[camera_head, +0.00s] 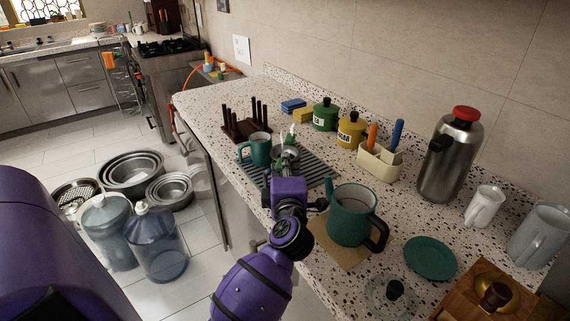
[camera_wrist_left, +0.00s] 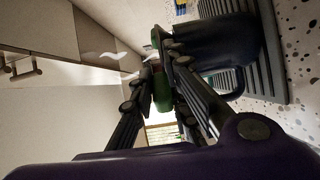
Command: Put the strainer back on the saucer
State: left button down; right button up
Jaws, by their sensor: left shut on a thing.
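The strainer (camera_head: 288,152) shows as a small round metal bowl above the grey ribbed mat, just beyond my left gripper (camera_head: 286,170). In the left wrist view a green piece (camera_wrist_left: 161,88), apparently its handle, sits between the fingers of my left gripper (camera_wrist_left: 160,75), which are shut on it. My wrist hides most of the grip in the head view. The green saucer (camera_head: 430,258) lies flat and empty on the counter, well to the right of the gripper. My right gripper is not in view.
A green mug (camera_head: 257,151) stands on the ribbed mat (camera_head: 318,174), close left of the gripper. A green pot (camera_head: 349,222) stands between gripper and saucer. A glass lid (camera_head: 392,296), a wooden box (camera_head: 480,297) and a white cup (camera_head: 484,206) surround the saucer.

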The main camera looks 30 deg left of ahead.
pick_arm(q)
jog(key=c, duration=1.7)
grip_release()
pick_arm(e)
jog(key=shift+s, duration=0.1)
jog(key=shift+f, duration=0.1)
pick_arm(q)
jog(key=shift+f, duration=0.2)
jog(key=shift+f+b, duration=0.25)
jog(key=shift+b, duration=0.25)
jog(key=v, duration=0.8)
jog(key=shift+r, duration=0.2)
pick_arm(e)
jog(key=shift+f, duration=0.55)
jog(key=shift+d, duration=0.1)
